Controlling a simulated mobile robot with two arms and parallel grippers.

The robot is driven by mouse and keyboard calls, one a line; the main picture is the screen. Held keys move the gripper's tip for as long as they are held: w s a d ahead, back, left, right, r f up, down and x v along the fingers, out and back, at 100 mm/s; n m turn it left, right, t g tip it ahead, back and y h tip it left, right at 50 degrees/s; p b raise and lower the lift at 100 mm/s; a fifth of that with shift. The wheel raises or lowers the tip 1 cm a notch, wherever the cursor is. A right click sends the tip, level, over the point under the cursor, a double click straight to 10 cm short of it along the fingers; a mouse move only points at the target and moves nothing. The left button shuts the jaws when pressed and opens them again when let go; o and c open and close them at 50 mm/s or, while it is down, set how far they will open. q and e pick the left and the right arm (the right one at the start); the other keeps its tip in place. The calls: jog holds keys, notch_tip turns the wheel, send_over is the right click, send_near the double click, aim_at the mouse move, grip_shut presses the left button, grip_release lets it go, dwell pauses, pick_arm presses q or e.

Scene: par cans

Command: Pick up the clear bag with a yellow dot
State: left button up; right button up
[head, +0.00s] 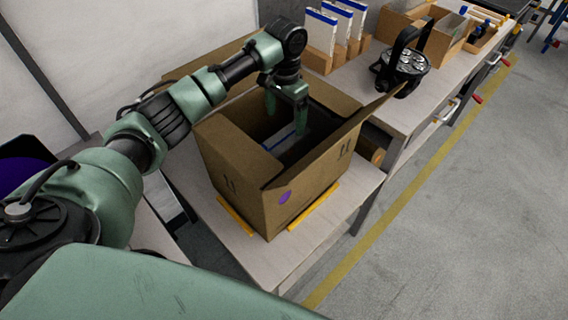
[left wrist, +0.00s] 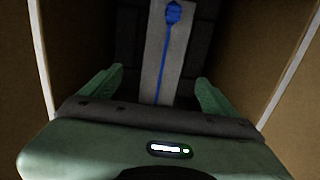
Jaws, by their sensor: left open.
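I cannot make out a clear bag with a yellow dot in either view. My left gripper (head: 286,115) is open and points down into an open cardboard box (head: 232,172) with a purple dot on its front. In the left wrist view my left gripper (left wrist: 160,76) shows both green fingers spread, with box walls on both sides. Between and beyond the fingers lies a pale grey strip (left wrist: 153,45) with a blue line and blue end mark. The rest of the box's inside is dark. My right gripper is not in view.
The box stands on a light table (head: 290,250) with yellow corner marks. A raised flap (head: 335,145) leans out on its right. A black par can (head: 402,66) stands on the bench behind, near blue-and-white folders (head: 320,35) and open cardboard bins (head: 445,38). The floor at right is clear.

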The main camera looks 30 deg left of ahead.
aim_at(282, 142)
pick_arm(q)
jog(key=f+b, duration=0.4)
jog(key=f, duration=0.2)
jog(key=shift+w+f, duration=0.2)
jog(key=f, duration=0.4)
jog(key=s+f, duration=0.1)
jog(key=f, duration=0.1)
jog(key=shift+s+a+f, duration=0.1)
jog(key=shift+a+f, duration=0.15)
jog(key=shift+a, duration=0.1)
jog(key=shift+f, duration=0.55)
jog(key=c, duration=1.3)
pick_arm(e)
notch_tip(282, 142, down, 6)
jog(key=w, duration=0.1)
